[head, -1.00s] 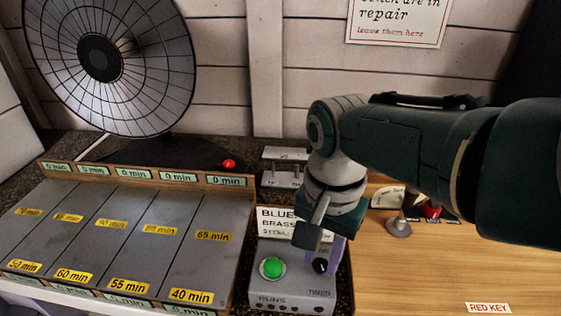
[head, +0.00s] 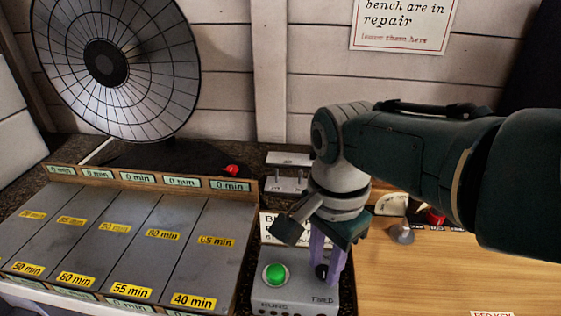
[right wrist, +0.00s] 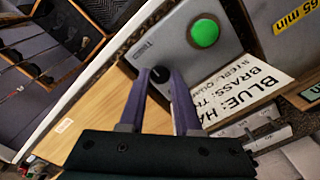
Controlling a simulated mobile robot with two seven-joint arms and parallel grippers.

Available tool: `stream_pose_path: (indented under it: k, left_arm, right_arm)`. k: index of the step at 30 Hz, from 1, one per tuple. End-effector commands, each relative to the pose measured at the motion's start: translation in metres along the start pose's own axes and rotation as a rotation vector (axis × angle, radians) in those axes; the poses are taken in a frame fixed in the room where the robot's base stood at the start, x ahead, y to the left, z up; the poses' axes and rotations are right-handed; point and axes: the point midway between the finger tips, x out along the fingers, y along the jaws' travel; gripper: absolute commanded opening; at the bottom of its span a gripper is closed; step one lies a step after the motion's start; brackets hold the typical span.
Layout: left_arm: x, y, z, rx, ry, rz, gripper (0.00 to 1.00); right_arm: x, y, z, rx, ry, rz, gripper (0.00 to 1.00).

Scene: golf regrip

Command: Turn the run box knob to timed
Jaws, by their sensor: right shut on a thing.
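The grey run box (head: 298,292) stands at the bottom centre in the head view, with a round green button (head: 275,274) on its left and a small black knob (head: 321,272) on its right. A "TIMED" label (head: 323,300) is near the knob. My right gripper (head: 327,274) points down at the box with its purple fingers on both sides of the knob, shut on it. In the right wrist view the knob (right wrist: 160,74) sits between the fingertips. The knob's pointer direction is too small to tell. My left gripper is not in view.
A grey sloped panel with minute labels (head: 120,240) lies left of the box, and a large dish (head: 115,65) stands behind it. A white text card (right wrist: 262,92) is behind the box. The wooden bench top (head: 400,280) at right is mostly clear.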

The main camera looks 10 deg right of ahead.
Motion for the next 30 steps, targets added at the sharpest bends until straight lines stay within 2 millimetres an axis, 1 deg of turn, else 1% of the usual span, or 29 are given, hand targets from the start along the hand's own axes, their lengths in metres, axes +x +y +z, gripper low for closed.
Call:
stream_pose_path:
  k: [4, 5, 9, 12, 19, 22, 26, 30]
  left_arm:
    - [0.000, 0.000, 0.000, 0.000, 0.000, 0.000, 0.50]
    - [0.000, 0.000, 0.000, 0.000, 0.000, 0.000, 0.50]
    - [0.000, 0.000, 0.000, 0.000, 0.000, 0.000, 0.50]
    - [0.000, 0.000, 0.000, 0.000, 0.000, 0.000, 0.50]
    - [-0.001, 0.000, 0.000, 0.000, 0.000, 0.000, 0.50]
    - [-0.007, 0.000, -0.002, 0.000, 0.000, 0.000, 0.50]
    - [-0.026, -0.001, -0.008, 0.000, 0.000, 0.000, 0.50]
    - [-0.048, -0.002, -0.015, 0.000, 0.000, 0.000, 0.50]
  right_arm:
    - [-0.001, 0.000, 0.000, 0.001, -0.001, -0.001, 0.00]
    - [-0.001, 0.000, 0.000, 0.001, -0.001, -0.001, 0.34]
    - [-0.001, 0.000, 0.000, 0.000, 0.000, -0.001, 0.50]
    - [0.000, 0.000, 0.000, 0.000, 0.000, 0.000, 0.60]
    - [-0.001, 0.000, 0.000, 0.000, 0.000, 0.000, 0.60]
    - [-0.008, 0.000, 0.000, 0.000, 0.000, -0.001, 0.60]
    - [-0.030, 0.000, 0.000, 0.000, 0.000, -0.002, 0.60]
    - [-0.062, 0.000, 0.000, 0.001, 0.000, -0.003, 0.60]
